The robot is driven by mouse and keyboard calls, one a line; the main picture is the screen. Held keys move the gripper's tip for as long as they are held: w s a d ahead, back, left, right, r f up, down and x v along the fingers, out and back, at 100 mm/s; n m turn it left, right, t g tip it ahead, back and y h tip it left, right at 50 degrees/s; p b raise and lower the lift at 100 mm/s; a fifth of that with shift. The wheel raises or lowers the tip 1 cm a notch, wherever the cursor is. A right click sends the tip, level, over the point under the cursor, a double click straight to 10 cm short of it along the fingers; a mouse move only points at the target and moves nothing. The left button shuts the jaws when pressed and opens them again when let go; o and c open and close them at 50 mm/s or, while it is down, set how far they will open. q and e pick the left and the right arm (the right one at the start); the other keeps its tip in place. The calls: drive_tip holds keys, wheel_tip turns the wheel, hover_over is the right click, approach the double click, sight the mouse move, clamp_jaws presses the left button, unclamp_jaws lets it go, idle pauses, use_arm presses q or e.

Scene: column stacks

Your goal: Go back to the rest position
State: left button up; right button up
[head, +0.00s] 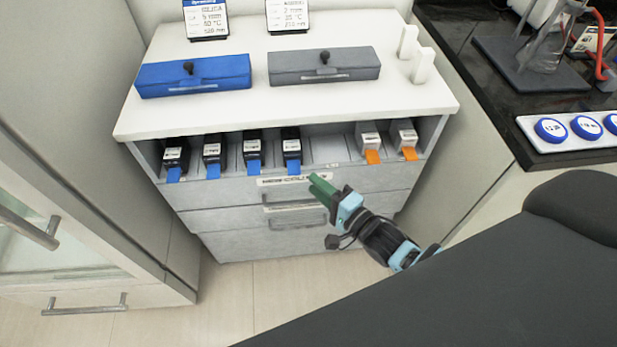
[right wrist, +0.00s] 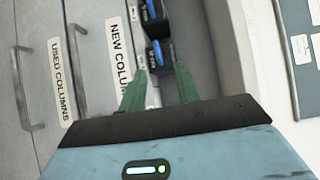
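My right gripper (head: 318,184) has green fingers and hangs in front of the cabinet's top drawer, below the open shelf. In the right wrist view its two green fingers (right wrist: 160,82) stand apart with nothing held between them. Beyond the fingertips, black blocks with blue parts (right wrist: 161,52) show on the shelf, apparently clear of the fingers. My left gripper is not in view.
A white cabinet (head: 150,122) holds several blue-tabbed black blocks (head: 212,150) and two orange-tabbed white ones (head: 404,135) on its shelf. Blue (head: 195,78) and grey (head: 325,66) boxes stand on top. A dark counter (head: 470,85) is at right. Floor (head: 290,300) in front is clear.

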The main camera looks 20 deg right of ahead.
drive_tip(key=shift+s+d, duration=0.15)
drive_tip(key=shift+s, duration=0.2)
